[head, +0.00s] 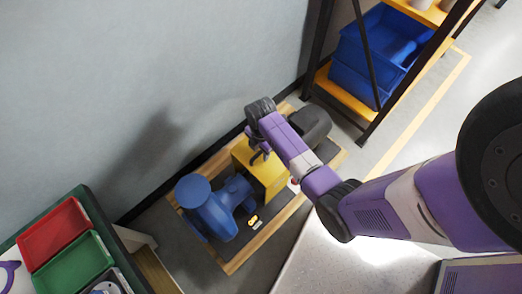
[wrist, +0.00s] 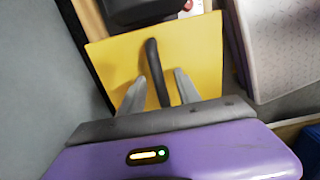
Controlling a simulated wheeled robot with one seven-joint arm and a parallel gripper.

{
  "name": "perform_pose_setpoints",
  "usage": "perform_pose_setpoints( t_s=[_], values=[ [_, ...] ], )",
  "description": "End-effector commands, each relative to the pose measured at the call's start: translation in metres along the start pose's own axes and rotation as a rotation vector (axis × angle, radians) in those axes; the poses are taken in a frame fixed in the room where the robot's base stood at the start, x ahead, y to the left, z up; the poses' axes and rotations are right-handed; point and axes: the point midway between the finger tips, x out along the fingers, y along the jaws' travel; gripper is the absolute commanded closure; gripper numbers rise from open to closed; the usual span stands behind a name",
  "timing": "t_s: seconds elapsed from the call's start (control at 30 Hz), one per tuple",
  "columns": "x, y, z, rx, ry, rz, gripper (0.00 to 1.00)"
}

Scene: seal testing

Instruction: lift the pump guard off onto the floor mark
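The pump guard (head: 262,180) is a yellow box over the middle of the pump set, between the blue pump (head: 210,205) and the dark motor (head: 312,124). In the wrist view the guard's yellow top (wrist: 205,45) carries a dark upright handle (wrist: 153,65). My gripper (wrist: 158,90) is open, with one grey finger on each side of the handle and gaps visible on both sides. In the head view my gripper (head: 260,153) is just over the guard, partly hidden by my arm. I cannot clearly make out the floor mark.
The pump set stands on a wooden-edged base (head: 242,258) close to the grey wall (head: 130,80). A shelf with blue bins (head: 365,60) stands at the back right. A yellow floor line (head: 420,100) runs beside it. Red (head: 53,232) and green (head: 75,265) trays are at lower left.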

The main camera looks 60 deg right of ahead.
Motion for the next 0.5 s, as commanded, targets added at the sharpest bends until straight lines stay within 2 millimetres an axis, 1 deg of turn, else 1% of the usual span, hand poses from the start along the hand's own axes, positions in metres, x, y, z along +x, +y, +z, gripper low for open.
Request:
perform_pose_setpoints(
  t_s=[0.03, 0.1, 0.3, 0.37, 0.5],
  values=[
    [0.0051, 0.0000, 0.0002, 0.001, 0.000, 0.000, 0.60],
    [0.0071, 0.0003, 0.0003, 0.001, 0.000, 0.001, 0.60],
    [0.0068, 0.0003, 0.0002, 0.001, 0.000, 0.001, 0.60],
    [0.0068, 0.0003, 0.0002, 0.001, 0.000, 0.001, 0.70],
    [0.0068, 0.0001, 0.0002, 0.001, 0.000, 0.001, 0.98]
  ],
)
